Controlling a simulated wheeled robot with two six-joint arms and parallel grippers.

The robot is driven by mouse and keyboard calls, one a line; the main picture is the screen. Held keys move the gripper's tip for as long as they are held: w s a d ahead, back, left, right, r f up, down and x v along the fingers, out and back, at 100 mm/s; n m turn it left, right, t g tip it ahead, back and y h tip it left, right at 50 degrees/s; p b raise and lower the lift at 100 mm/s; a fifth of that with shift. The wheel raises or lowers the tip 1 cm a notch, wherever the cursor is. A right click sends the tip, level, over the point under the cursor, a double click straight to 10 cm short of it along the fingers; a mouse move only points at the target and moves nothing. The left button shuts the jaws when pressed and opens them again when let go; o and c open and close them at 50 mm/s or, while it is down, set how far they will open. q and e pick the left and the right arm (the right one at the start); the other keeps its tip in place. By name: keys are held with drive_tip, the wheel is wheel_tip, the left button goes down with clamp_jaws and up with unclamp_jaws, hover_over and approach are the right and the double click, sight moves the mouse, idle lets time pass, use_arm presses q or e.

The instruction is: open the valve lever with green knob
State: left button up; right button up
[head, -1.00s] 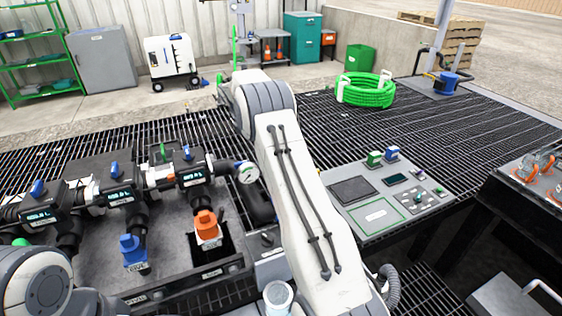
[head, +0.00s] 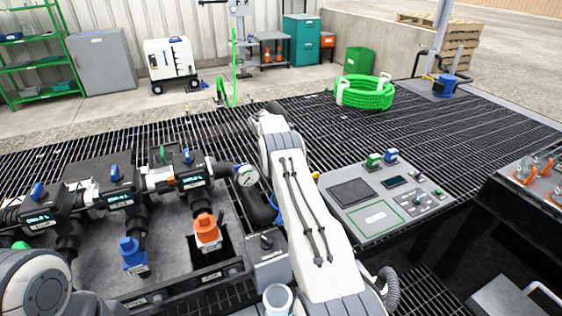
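A thin upright green piece (head: 163,153) stands on the black pipe manifold, beside the right-hand valve body. A rounded green knob (head: 20,245) shows at the lower left edge, partly cut off and partly behind my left arm. I cannot tell which of these is the task's lever. My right arm crosses the middle of the head view and bends at the top; its gripper is hidden. Only a rounded joint of my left arm shows at the lower left, and its gripper is not in view.
Blue knobs (head: 187,155) top the valve bodies. A blue connector (head: 132,252) and an orange connector (head: 206,229) stand in front, with a gauge (head: 246,175) at the right end. A control console (head: 375,215) lies right of my arm. Grated floor behind is mostly clear.

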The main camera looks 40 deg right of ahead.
clamp_jaws()
idle(1.5)
